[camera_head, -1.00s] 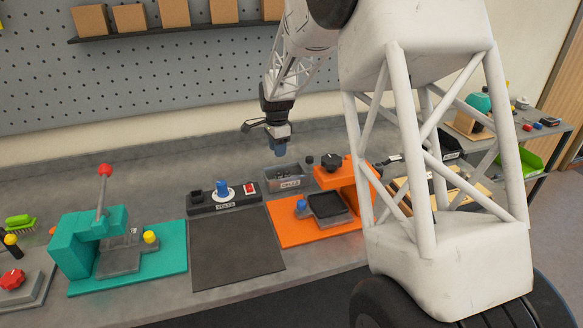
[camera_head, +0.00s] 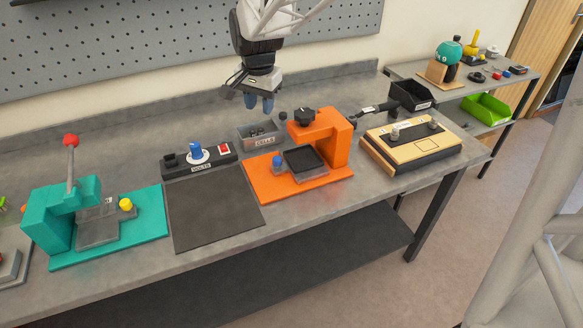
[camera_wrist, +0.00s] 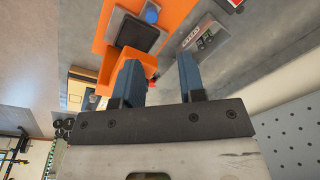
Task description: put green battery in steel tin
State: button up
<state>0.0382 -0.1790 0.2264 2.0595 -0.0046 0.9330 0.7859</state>
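The grey bin labelled CELLS (camera_head: 248,140) stands on the bench behind the orange press and holds several small dark cells (camera_head: 262,132). It also shows in the wrist view (camera_wrist: 222,22). I see nothing else that is clearly a steel tin. My gripper (camera_head: 259,104) hangs above the bench near the CELLS bin, its blue fingers pointing down. In the wrist view the gripper (camera_wrist: 158,75) has its fingers apart with nothing between them.
The orange press (camera_head: 333,137) stands right of the bin. The voltage box (camera_head: 210,157) and a dark mat (camera_head: 215,205) lie left, then a teal press (camera_head: 65,210). A wooden-topped case (camera_head: 415,145), a black bin (camera_head: 410,97) and a green bin (camera_head: 487,110) are farther right.

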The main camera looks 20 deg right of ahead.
jog(key=s+a+n+t, duration=0.1)
jog(key=s+n, duration=0.8)
jog(key=s, duration=2)
jog(key=shift+a, duration=0.45)
